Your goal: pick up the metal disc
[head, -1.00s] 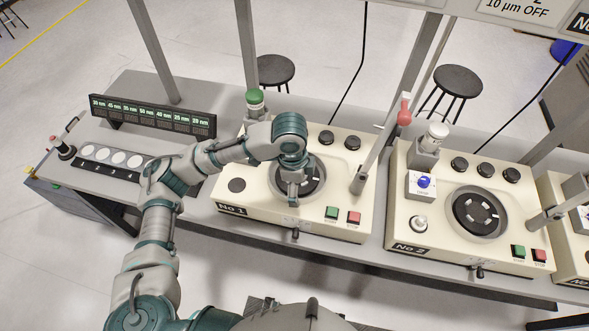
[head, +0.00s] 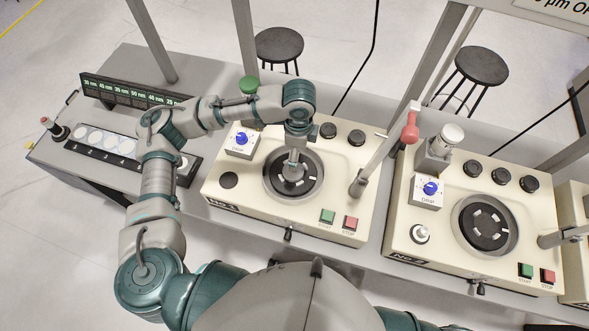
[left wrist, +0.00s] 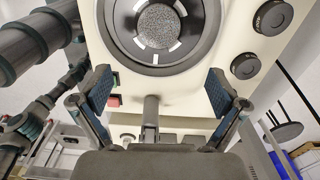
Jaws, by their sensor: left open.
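My left gripper (head: 293,176) hangs over the round dark plate (head: 313,188) of the No 1 machine in the head view; its fingers are hard to make out there. In the left wrist view the left gripper (left wrist: 160,88) is open, its two blue-padded fingers wide apart with nothing between them. A round grey, speckled metal disc (left wrist: 158,26) lies at the centre of the dark plate (left wrist: 125,35), beyond the fingertips. In the head view the gripper covers the plate's centre, so the disc cannot be made out.
The No 1 machine (head: 250,190) has green and red buttons, black knobs and a blue dial. A numbered tray (head: 150,160) with pale discs lies left.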

